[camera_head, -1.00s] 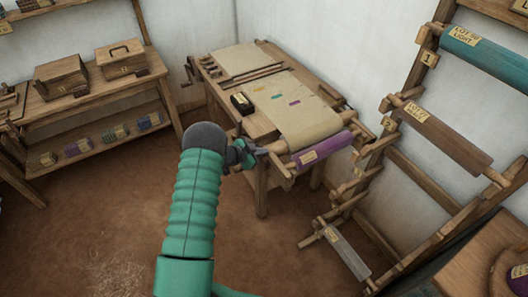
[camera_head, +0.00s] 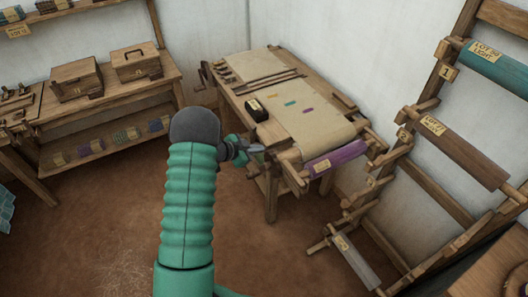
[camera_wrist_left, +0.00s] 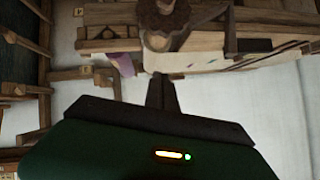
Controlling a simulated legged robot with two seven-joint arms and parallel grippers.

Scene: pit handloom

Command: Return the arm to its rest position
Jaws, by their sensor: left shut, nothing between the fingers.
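My left arm comes up from the bottom of the head view, with a green ribbed sleeve and a dark rounded wrist. My left gripper (camera_head: 258,149) is small and dark there, pointing right, shut and empty. In the head view it shows in front of the near left corner of the wooden loom table (camera_head: 273,160). In the left wrist view the dark fingers of the gripper (camera_wrist_left: 160,95) are together with nothing between them. A purple roll (camera_head: 335,155) with a label lies at the table's near edge, apart from the gripper. My right gripper is not in view.
A wooden rack (camera_head: 408,140) with labelled rollers, among them a teal roll (camera_head: 497,68), stands at the right. A bench (camera_head: 110,105) with two wooden boxes stands at the left. Cream cloth (camera_head: 310,118) covers the loom table. Brown floor (camera_head: 110,220) lies open at the lower left.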

